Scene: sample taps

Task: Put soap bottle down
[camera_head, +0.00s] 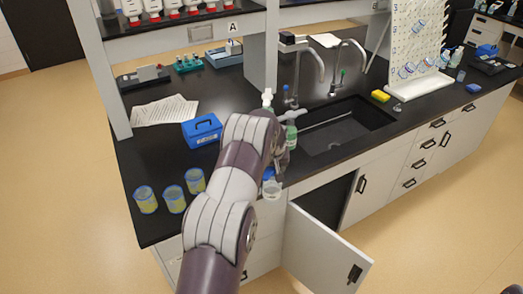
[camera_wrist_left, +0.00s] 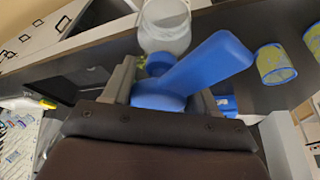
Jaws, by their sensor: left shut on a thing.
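The soap bottle has a translucent white body (camera_head: 272,189) and a blue pump top (camera_head: 268,173). In the head view it shows just past my left arm, at the front edge of the counter left of the sink. My left gripper (camera_head: 277,165) is shut on its top and partly hidden by my own wrist. In the left wrist view the blue top (camera_wrist_left: 208,62) lies between the fingers (camera_wrist_left: 162,100), with the cloudy body (camera_wrist_left: 165,26) beyond. I cannot tell whether its base touches the counter.
The black counter (camera_head: 150,225) holds several yellow, blue-rimmed cups (camera_head: 174,199), a blue box (camera_head: 202,130) and papers (camera_head: 164,110). A green bottle (camera_head: 291,136) stands by the sink (camera_head: 345,128). A cabinet door (camera_head: 318,250) hangs open below the counter's front.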

